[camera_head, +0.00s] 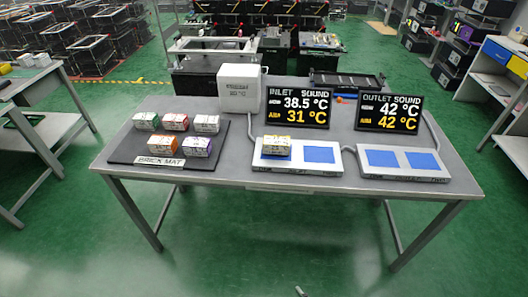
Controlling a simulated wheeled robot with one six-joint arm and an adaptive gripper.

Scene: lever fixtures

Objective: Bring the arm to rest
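A small dark tip (302,292) shows at the bottom edge of the head view, well in front of the table. It may be the end of my gripper, but too little shows to tell its finger state. The rest of my arm is out of view. Nothing of mine touches the table (230,182) or its objects. On the table, a yellow-topped brick (277,146) sits on the left part of the white inlet plate (298,168); the blue square to its right is bare.
The dark brick mat (125,150) at left holds several coloured bricks. A white box (240,88), the inlet display (296,103) and the outlet display (389,112) stand behind. The right white plate (402,174) has two bare blue squares. Green floor before the table is clear.

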